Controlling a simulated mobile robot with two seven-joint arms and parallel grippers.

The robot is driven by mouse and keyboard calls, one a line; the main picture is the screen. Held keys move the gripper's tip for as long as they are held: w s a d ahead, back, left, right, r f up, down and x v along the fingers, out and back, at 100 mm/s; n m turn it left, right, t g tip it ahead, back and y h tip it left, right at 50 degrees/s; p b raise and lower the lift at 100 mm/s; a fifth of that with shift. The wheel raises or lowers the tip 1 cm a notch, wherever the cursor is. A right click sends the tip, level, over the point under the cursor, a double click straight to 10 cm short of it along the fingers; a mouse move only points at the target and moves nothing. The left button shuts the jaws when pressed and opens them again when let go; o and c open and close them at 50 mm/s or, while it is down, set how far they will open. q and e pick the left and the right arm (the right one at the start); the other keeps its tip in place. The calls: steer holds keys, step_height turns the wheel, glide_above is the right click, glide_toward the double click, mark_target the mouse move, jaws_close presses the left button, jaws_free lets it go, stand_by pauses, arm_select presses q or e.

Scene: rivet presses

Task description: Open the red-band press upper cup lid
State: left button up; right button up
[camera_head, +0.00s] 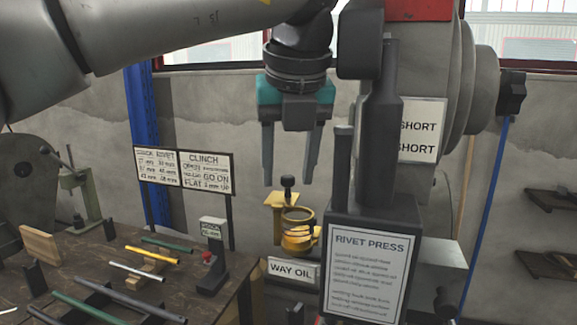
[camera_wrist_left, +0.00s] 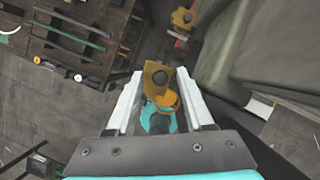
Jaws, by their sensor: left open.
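The press (camera_head: 400,165) has a red band (camera_head: 405,10) at its top and a "RIVET PRESS" sign on its front. Beside it is a yellow upper cup (camera_head: 298,238) with a round rim. In the left wrist view the lid (camera_wrist_left: 157,67) shows between the open fingers (camera_wrist_left: 158,85), with no clear contact. My right gripper is not in view.
A wooden bench (camera_head: 100,262) with several coloured rods and a small dark stand (camera_head: 211,260) is at left. A "WAY OIL" label (camera_head: 292,270) is below the cup. The press column stands close at right.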

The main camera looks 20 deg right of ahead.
arm_select(q)
steer(key=p+v, duration=0.3)
steer(key=v, duration=1.2)
steer(key=shift+r, duration=0.15)
steer(key=shift+s, duration=0.15)
